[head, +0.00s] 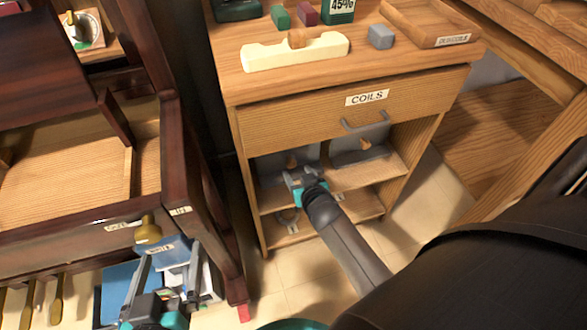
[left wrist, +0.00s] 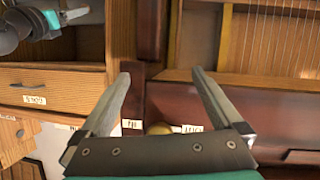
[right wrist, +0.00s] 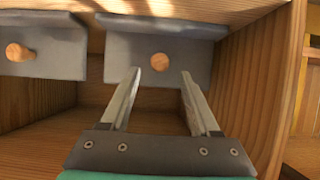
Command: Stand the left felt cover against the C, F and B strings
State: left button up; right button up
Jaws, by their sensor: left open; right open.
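Two grey felt covers with round wooden knobs sit on the cabinet's upper open shelf. The left felt cover (head: 270,179) is beside the cabinet's left side wall. The right wrist view is turned over, so this left cover (right wrist: 195,55) shows at its right. My right gripper (head: 300,177) is open in front of the left cover, its fingers pointing at the knob (right wrist: 160,62); contact cannot be told. The other cover (right wrist: 45,45) stands beside it. My left gripper (head: 169,254) is open and empty near the piano's front. Piano strings (left wrist: 265,40) show in the left wrist view.
The cabinet has a COILS drawer (head: 405,98) above the shelf. A cream block with a wooden knob (head: 295,53) and small blocks lie on top. A brass knob (head: 147,231) is close to my left gripper. The cabinet side wall (right wrist: 265,90) is close to my right gripper.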

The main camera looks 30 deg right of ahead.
aim_at(292, 165)
jog(key=shift+w+d+f+b, duration=0.15)
jog(key=shift+w+f+b, duration=0.2)
jog(key=shift+w, duration=0.1)
jog(key=shift+w+f+b, duration=0.15)
jog(key=shift+w+b, duration=0.2)
pick_arm(q)
jog(key=d+r+t, duration=0.1)
jog(key=s+t+h, duration=0.1)
jog(key=shift+d+r+n+t, duration=0.3)
jog(key=shift+d+r+t, duration=0.05)
jog(key=shift+t, duration=0.05)
pick_arm(e)
jog(key=shift+w+d+f, duration=0.1)
jog(key=shift+w+d, duration=0.05)
jog(key=shift+w, duration=0.2)
pick_arm(q)
jog(key=shift+r, duration=0.15)
pick_arm(e)
jog(key=shift+x, duration=1.1)
grip_shut()
pick_arm(q)
jog(key=shift+s+r, duration=0.1)
